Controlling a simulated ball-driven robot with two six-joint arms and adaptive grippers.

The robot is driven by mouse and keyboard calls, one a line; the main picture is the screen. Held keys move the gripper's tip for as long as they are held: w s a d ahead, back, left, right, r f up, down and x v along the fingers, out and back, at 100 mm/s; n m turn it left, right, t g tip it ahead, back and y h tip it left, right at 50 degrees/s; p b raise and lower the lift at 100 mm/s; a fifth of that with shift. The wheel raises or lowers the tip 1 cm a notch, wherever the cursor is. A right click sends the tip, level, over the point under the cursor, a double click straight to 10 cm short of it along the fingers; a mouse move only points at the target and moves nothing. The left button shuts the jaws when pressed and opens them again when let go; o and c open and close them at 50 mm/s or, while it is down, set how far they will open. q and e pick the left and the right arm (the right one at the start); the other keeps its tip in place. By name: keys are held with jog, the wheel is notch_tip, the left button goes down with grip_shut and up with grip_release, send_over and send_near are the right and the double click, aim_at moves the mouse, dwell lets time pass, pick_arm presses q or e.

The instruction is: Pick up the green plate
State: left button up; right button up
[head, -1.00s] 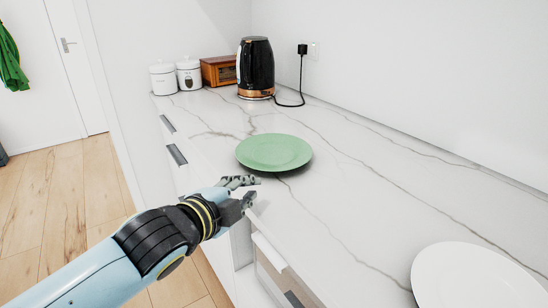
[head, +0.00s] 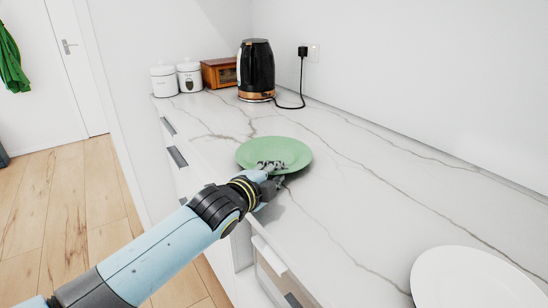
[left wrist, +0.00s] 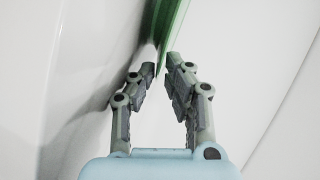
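The green plate (head: 262,149) lies on the white marble-look counter (head: 330,220), near its front edge. My left gripper (head: 272,168) is at the plate's near rim, with one finger over its upper face and the other at or below the rim. In the left wrist view, the plate shows edge-on as a green strip (left wrist: 174,28), and its rim runs between the close-set fingertips of my left gripper (left wrist: 163,68). The fingers look shut on the rim. The plate shows no clear lift off the counter. My right gripper is not in view.
A white plate (head: 470,280) lies at the lower right. A black kettle (head: 256,68) with a cord, a wooden box (head: 219,72) and two white canisters (head: 164,80) stand at the back. The counter between the two plates is clear.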

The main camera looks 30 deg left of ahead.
pick_arm(q)
grip_shut()
dwell(0.4)
jog(key=shift+r, duration=0.15)
notch_tip(320, 180, up, 10)
jog(key=p, duration=0.1)
dwell(1.1)
